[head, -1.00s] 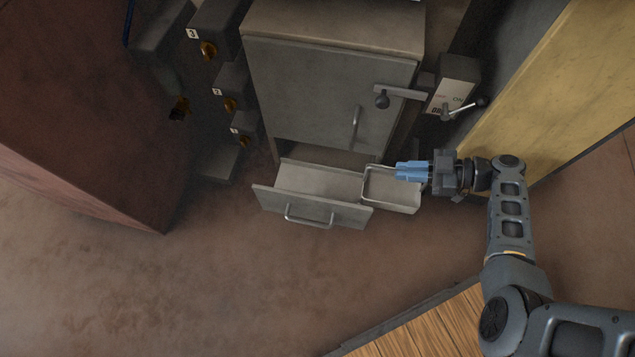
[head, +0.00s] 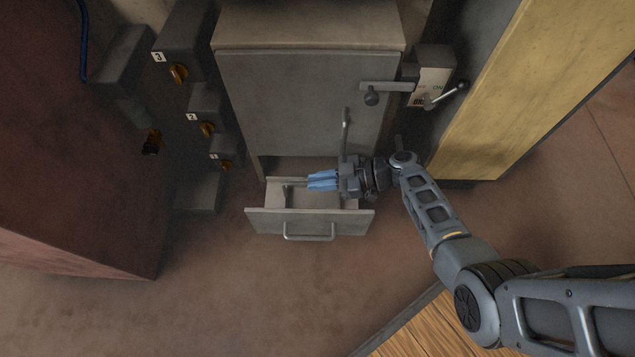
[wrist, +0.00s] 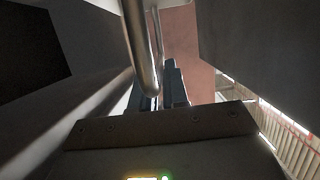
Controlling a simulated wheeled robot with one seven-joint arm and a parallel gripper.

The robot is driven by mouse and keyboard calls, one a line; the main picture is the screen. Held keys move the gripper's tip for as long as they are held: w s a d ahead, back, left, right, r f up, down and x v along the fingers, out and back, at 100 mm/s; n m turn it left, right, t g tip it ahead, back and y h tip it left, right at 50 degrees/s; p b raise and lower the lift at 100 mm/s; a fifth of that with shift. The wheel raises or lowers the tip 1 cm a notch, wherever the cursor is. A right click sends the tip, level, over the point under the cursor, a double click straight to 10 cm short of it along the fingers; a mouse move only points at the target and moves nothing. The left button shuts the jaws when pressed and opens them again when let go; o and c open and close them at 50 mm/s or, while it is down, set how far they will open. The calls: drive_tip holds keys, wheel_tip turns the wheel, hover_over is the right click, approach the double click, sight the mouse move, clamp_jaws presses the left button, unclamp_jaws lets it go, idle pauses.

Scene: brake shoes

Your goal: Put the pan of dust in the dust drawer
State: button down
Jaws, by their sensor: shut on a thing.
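The dust drawer (head: 272,222) is pulled out at the foot of the grey cabinet, its front handle facing the room. My gripper (head: 322,181) reaches in from the right, low above the open drawer, its blue fingers shut on the rim of the pale metal pan (head: 312,199). The pan appears within the drawer's outline, partly hidden by the fingers and the drawer front. I cannot tell whether it rests on the drawer's floor, and any dust in it is too small to make out. In the wrist view the blue fingers (wrist: 168,88) show behind a metal bar.
The cabinet door (head: 300,100) is shut above the drawer; its upright handle (head: 346,130) is close to my gripper. A lever switch box (head: 432,85) is at right, numbered knobs (head: 207,128) at left. The floor in front is clear.

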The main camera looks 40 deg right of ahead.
drive_tip(key=shift+w+a+f, duration=0.15)
drive_tip(key=shift+a+f, duration=0.05)
drive_tip(key=c, duration=1.1)
unclamp_jaws()
drive_tip(key=shift+d, duration=0.1)
drive_tip(key=p+v, duration=0.2)
drive_tip(key=v, duration=1)
